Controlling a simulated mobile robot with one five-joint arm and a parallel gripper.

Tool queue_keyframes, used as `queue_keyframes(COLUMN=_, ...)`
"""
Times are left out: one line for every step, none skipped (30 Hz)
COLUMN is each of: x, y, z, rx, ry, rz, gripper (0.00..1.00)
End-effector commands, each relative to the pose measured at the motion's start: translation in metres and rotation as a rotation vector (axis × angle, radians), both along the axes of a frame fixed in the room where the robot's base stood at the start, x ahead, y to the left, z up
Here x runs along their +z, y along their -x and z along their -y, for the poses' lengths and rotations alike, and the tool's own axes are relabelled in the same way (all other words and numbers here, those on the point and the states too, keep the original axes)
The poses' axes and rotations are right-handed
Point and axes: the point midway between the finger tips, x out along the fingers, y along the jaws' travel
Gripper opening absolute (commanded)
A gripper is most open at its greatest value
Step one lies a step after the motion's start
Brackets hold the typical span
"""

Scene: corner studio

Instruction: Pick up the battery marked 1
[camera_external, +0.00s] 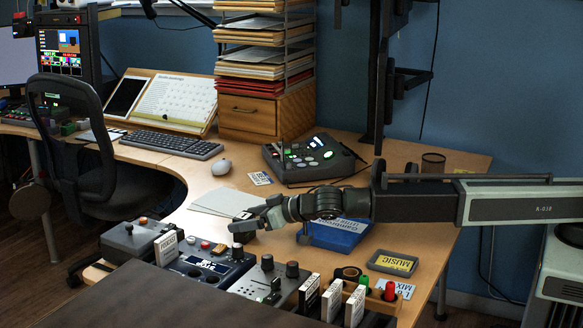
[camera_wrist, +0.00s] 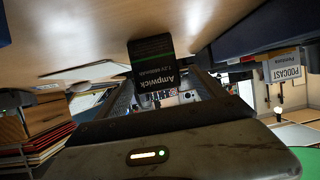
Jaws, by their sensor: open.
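A black battery (camera_wrist: 152,72) with a thin green stripe and the word Ampwick is near the middle of the wrist view. It stands at the far end of my open gripper, roughly between the fingers. I cannot tell whether either finger touches it. No number shows on the side I see. In the external view my gripper (camera_external: 245,224) is low over the desk, beside the pale sheets.
Pale sheets (camera_external: 222,203) lie left of my gripper. A blue bin (camera_external: 337,236) is close on the right, below my arm. Control boxes with knobs (camera_external: 210,266) stand in front. A grey console (camera_external: 312,158) is behind.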

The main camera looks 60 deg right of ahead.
Motion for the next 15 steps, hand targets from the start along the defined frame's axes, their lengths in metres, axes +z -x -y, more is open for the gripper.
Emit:
queue_keyframes(x=-0.008, y=-0.009, z=-0.001, rx=-0.001, ry=0.0, rz=0.0, gripper=0.8)
queue_keyframes(x=-0.011, y=-0.014, z=-0.002, rx=-0.001, ry=0.0, rz=0.0, gripper=0.8)
queue_keyframes(x=-0.015, y=-0.021, z=-0.002, rx=-0.001, ry=-0.001, rz=0.0, gripper=0.8)
queue_keyframes(x=-0.018, y=-0.026, z=-0.003, rx=-0.001, ry=-0.001, rz=0.0, gripper=0.8)
queue_keyframes(x=-0.019, y=-0.031, z=-0.003, rx=-0.002, ry=-0.001, rz=0.0, gripper=0.8)
queue_keyframes(x=-0.02, y=-0.037, z=-0.004, rx=-0.001, ry=-0.002, rz=0.0, gripper=0.8)
queue_keyframes(x=-0.021, y=-0.039, z=-0.004, rx=0.0, ry=-0.001, rz=0.0, gripper=0.8)
queue_keyframes(x=-0.021, y=-0.04, z=-0.004, rx=0.0, ry=-0.001, rz=0.0, gripper=0.8)
queue_keyframes(x=-0.02, y=-0.041, z=-0.003, rx=0.001, ry=-0.001, rz=0.0, gripper=0.8)
queue_keyframes(x=-0.02, y=-0.04, z=-0.003, rx=0.001, ry=0.0, rz=0.0, gripper=0.8)
queue_keyframes(x=-0.019, y=-0.04, z=-0.003, rx=0.001, ry=0.0, rz=0.0, gripper=0.8)
queue_keyframes(x=-0.019, y=-0.039, z=-0.003, rx=0.001, ry=0.0, rz=0.0, gripper=0.8)
queue_keyframes(x=-0.019, y=-0.039, z=-0.003, rx=0.001, ry=0.0, rz=0.0, gripper=0.8)
queue_keyframes(x=-0.019, y=-0.039, z=-0.003, rx=0.001, ry=0.0, rz=0.0, gripper=0.77)
queue_keyframes(x=-0.019, y=-0.039, z=-0.003, rx=0.001, ry=0.0, rz=0.0, gripper=0.66)
